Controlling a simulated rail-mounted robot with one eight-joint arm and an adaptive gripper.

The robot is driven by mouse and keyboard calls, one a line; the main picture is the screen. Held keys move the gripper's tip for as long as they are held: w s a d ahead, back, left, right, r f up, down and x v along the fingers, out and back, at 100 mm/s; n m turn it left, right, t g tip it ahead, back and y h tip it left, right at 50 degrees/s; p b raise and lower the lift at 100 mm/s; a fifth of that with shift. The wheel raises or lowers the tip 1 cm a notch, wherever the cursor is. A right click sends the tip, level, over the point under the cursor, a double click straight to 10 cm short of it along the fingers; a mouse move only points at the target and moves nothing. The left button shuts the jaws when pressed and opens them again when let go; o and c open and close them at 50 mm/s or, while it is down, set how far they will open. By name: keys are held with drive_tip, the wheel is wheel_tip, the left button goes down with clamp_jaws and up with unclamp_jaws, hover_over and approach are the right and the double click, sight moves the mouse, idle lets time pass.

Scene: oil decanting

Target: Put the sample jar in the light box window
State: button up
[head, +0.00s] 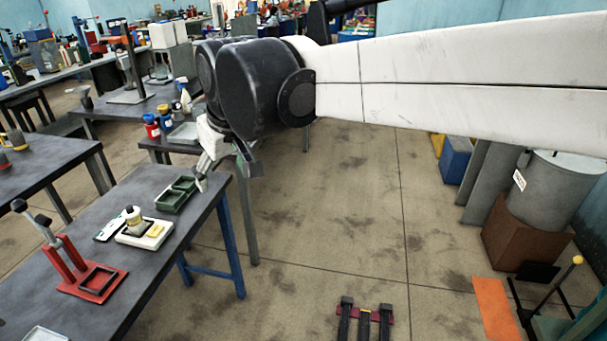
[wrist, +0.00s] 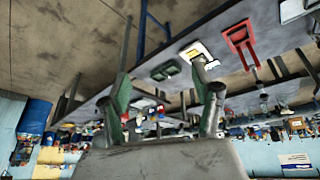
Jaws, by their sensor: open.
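A low white box (head: 158,240), which looks like the light box, lies on the dark bench with a dark square and a yellow patch on top. A small cream-topped object (head: 133,217), perhaps the sample jar, stands at the box's dark square; I cannot tell whether it rests inside the window. The white box (wrist: 190,50) also shows in the wrist view, partly behind a finger. My gripper (head: 228,174) is near the bench's right edge, to the right of the box. In the wrist view my gripper (wrist: 162,82) has its fingers wide apart, with nothing between them.
A green divided tray (head: 176,194) lies on the bench between the box and my gripper. A red stand (head: 92,278) is to the box's left, nearer the camera. A white card (head: 110,228) lies beside the box. Bottles and containers stand on the bench behind.

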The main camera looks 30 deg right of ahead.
drive_tip(key=s+d+f+m+t, duration=0.1)
drive_tip(key=s+f, duration=0.3)
drive_tip(key=s, duration=0.3)
drive_tip(key=s+d+f+m+t, duration=0.1)
drive_tip(key=s+d+f, duration=0.1)
drive_tip(key=s+f, duration=0.3)
drive_tip(key=s, duration=0.2)
drive_tip(key=shift+s+d, duration=0.3)
drive_tip(key=shift+s, duration=0.1)
wheel_tip(320, 180, down, 3)
drive_tip(key=b, duration=0.3)
idle(0.7)
